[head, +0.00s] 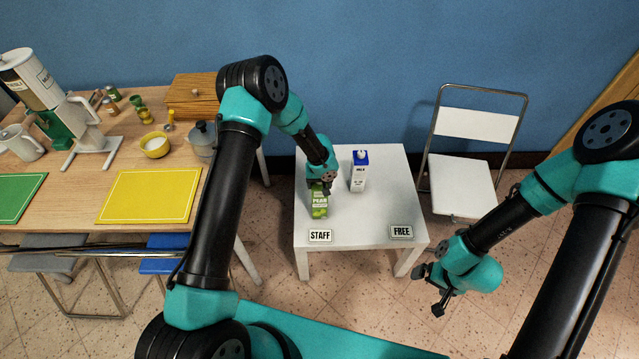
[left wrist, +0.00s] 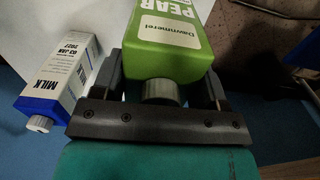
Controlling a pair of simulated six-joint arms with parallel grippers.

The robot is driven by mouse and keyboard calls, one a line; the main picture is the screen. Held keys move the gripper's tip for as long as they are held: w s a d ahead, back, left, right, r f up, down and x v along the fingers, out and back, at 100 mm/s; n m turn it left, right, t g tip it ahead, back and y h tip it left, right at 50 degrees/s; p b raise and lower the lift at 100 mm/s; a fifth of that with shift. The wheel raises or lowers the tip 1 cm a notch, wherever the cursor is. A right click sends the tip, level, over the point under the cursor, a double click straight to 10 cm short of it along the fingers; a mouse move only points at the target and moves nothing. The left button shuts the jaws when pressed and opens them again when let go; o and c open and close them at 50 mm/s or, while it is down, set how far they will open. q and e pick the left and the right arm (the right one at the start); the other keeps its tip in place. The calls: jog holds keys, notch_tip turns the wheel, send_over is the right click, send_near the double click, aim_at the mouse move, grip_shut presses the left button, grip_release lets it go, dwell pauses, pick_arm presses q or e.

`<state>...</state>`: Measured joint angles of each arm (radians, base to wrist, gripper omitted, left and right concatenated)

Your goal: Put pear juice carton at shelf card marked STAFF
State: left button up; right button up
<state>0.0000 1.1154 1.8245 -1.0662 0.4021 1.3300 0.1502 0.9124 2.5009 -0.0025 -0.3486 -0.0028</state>
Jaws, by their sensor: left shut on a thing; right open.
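The green pear juice carton (head: 319,203) is upright at the left side of the small white table (head: 350,232), just behind the STAFF card (head: 320,236). My left gripper (head: 322,184) is shut on the carton's top from above. The left wrist view shows the carton (left wrist: 170,40) with its grey cap between the fingers of the left gripper (left wrist: 165,90). I cannot tell whether the carton's base touches the table. My right gripper (head: 429,286) is open and empty, in front of and to the right of the table.
A blue-topped milk carton (head: 359,172) stands right of the pear carton and also shows in the left wrist view (left wrist: 62,83). The FREE card (head: 401,232) is at the front right, with clear table behind it. A white chair (head: 464,187) stands right; a wooden table (head: 80,222) is left.

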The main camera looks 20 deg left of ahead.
pick_arm(q)
jog(key=shift+f, duration=0.1)
jog(key=o, duration=1.3)
jog(key=shift+c, duration=0.2)
notch_tip(320, 180, up, 12)
jog(key=shift+r, duration=0.1)
jog(key=s+a+f+h, duration=0.2)
jog(key=s+f, duration=0.2)
jog(key=s, duration=1)
jog(key=s+a+f+m+h, duration=0.1)
jog(key=s+f, duration=0.3)
jog(key=s, duration=1)
jog(key=shift+a+f+m+t+h, duration=0.15)
jog(key=shift+a+m+t+h, duration=0.2)
jog(key=shift+a, duration=0.3)
